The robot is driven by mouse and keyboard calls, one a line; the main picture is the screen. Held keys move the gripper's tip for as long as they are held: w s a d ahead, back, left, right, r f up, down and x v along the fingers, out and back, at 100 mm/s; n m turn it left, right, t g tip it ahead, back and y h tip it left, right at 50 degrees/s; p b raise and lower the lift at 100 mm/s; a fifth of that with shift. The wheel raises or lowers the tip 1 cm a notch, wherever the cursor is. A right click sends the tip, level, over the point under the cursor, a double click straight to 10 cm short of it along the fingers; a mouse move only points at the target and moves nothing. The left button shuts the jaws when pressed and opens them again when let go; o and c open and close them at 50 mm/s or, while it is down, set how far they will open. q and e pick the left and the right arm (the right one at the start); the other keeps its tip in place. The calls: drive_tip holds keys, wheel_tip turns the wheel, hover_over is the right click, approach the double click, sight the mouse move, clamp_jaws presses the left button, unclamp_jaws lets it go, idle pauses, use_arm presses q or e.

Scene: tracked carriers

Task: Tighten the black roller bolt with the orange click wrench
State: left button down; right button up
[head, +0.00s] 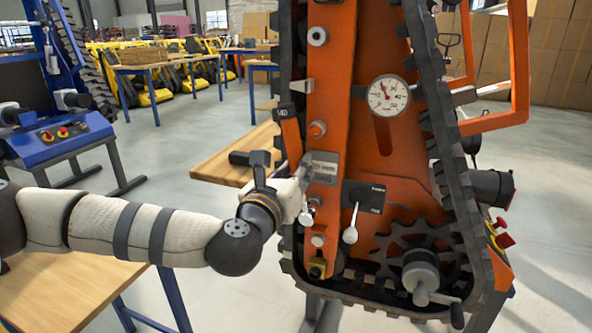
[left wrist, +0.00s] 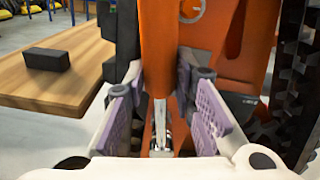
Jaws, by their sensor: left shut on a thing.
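The orange click wrench (head: 291,138) stands nearly upright at the left side of the orange tracked carrier (head: 375,150). In the left wrist view, its orange handle (left wrist: 157,45) rises between my fingers and its silver shaft (left wrist: 160,122) runs down. My left gripper (head: 303,175) is shut on the wrench; it also shows in the left wrist view (left wrist: 162,85). I cannot make out the black roller bolt or whether the wrench head sits on it; the gripper and arm cover that area. My right gripper is not in view.
The carrier's black track (head: 430,100) runs close on the right. Levers (head: 350,234) and a toothed sprocket (head: 408,250) lie low on its front. A wooden table (head: 215,160) with a black block (left wrist: 47,59) is behind my left arm. A blue machine (head: 60,140) stands at far left.

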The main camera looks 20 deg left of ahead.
use_arm(q)
drive_tip(key=shift+s+r+p, duration=0.1)
drive_tip(key=shift+s+p, duration=0.2)
drive_tip(key=shift+s, duration=1.45)
drive_tip(key=shift+s+a+p, duration=0.15)
drive_tip(key=shift+s+p, duration=0.15)
drive_tip(key=shift+s, duration=1.7)
